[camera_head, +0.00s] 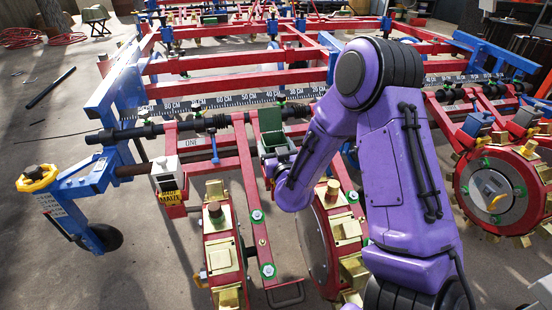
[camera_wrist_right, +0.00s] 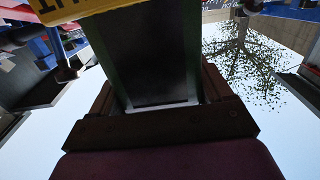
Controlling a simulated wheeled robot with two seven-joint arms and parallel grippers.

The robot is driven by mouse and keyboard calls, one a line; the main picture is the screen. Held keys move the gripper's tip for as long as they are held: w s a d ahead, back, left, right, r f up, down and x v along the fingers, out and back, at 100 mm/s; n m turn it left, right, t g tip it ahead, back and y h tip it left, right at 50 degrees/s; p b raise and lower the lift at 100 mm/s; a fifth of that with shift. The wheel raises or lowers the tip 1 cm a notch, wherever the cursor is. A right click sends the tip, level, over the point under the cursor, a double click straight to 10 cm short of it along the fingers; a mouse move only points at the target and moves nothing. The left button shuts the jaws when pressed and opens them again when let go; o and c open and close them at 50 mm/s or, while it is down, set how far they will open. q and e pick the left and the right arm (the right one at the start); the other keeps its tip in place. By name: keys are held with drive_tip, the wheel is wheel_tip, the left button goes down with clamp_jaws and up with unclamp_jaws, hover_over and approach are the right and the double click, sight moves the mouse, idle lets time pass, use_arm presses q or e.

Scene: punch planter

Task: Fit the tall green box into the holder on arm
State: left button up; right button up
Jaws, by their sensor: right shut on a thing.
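The tall green box (camera_head: 271,127) stands roughly upright above the red frame, left of my purple right arm in the head view. My right gripper (camera_head: 276,158) is shut on its lower part. In the right wrist view the box (camera_wrist_right: 152,62) fills the middle as a dark green-edged body between the fingers of my right gripper (camera_wrist_right: 160,98). A white holder-like box (camera_head: 166,169) with a yellow label sits on a red arm to the left, apart from the green box. I cannot tell which part is the task's holder. My left gripper is out of view.
The planter's red bars (camera_head: 225,82) and a scale rail (camera_head: 235,99) stand behind the box. Studded wheels (camera_head: 222,255) and (camera_head: 497,195) stand in front and at right.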

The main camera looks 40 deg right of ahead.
drive_tip(key=shift+w+d+f+b, duration=0.15)
drive_tip(key=shift+f+b, duration=0.3)
drive_tip(key=shift+f, duration=0.55)
drive_tip(key=shift+d+f+b, duration=0.2)
drive_tip(key=shift+f+b, duration=0.2)
drive_tip(key=shift+f, duration=0.55)
drive_tip(key=shift+f, duration=0.2)
drive_tip(key=o, duration=1.2)
drive_tip(key=shift+c, duration=0.2)
drive_tip(key=shift+r, duration=0.2)
drive_tip(key=p+v, duration=0.2)
drive_tip(key=v, duration=1)
